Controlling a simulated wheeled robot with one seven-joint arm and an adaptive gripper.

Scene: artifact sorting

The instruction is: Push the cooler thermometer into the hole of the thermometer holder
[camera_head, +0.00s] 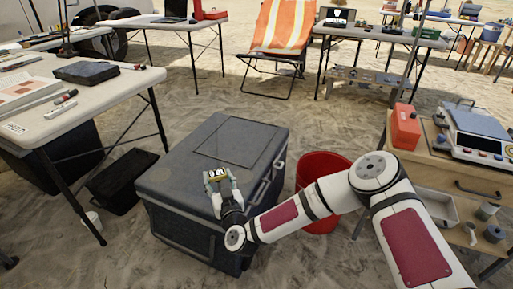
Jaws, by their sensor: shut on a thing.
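The dark grey cooler (180,195) stands on the sand, its lid closed. My gripper (217,179) is over the front part of the lid. It is shut on the thermometer (216,172), a small block with a lit yellowish display facing up. The digits are too small to read surely. The thermometer holder and its hole cannot be made out; my gripper may be covering them. I cannot tell whether the thermometer touches the cooler.
A red bucket (318,222) stands right of the cooler, partly behind my arm. A wooden cart (437,172) with a scale (477,128) and a red box (406,127) is at right. A white table (85,100) is at left. A black crate (120,182) sits on the sand.

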